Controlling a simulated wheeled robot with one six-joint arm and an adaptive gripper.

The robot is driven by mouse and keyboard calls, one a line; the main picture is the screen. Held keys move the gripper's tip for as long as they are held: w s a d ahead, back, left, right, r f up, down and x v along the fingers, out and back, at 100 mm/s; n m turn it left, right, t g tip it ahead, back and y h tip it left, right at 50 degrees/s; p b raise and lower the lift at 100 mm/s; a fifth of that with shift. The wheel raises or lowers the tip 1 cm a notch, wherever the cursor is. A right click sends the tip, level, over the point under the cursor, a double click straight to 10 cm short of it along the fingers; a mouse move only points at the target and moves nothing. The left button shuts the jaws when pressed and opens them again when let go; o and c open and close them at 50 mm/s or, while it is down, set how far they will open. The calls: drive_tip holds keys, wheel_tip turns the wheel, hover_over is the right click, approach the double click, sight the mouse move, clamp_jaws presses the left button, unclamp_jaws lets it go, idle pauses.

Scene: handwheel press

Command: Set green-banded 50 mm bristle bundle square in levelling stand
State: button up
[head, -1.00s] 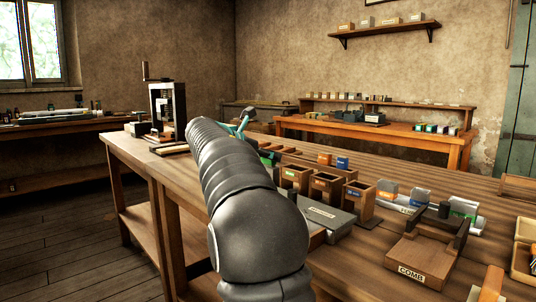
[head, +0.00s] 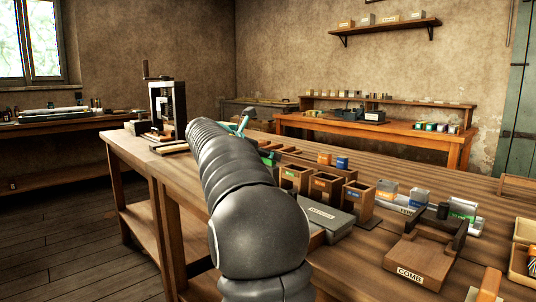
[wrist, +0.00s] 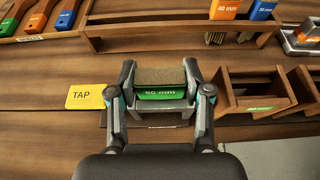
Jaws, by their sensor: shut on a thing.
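The green-banded 50 mm bristle bundle (wrist: 160,95) is between the fingers of my gripper (wrist: 160,82) in the wrist view. My gripper is shut on it. Its tan face shows above the green band, and the band's label faces the camera. It looks roughly straight between the fingers, over the table near a yellow TAP card (wrist: 85,96). Whether it touches anything below is unclear. I cannot pick out the levelling stand with certainty.
A wooden rack (wrist: 100,44) with orange and blue bundles lies beyond the gripper. A green-labelled open wooden box (wrist: 262,108) is close on the right. The head view shows orange- and blue-labelled boxes (head: 326,186), a COMB stand (head: 415,262) and a press (head: 167,105).

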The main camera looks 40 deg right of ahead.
drive_tip(key=o, duration=1.2)
drive_tip(key=shift+a, duration=0.15)
drive_tip(key=v, duration=1.1)
drive_tip(key=shift+a+r, duration=0.2)
drive_tip(key=shift+a, duration=0.15)
drive_tip(key=shift+s, duration=0.1)
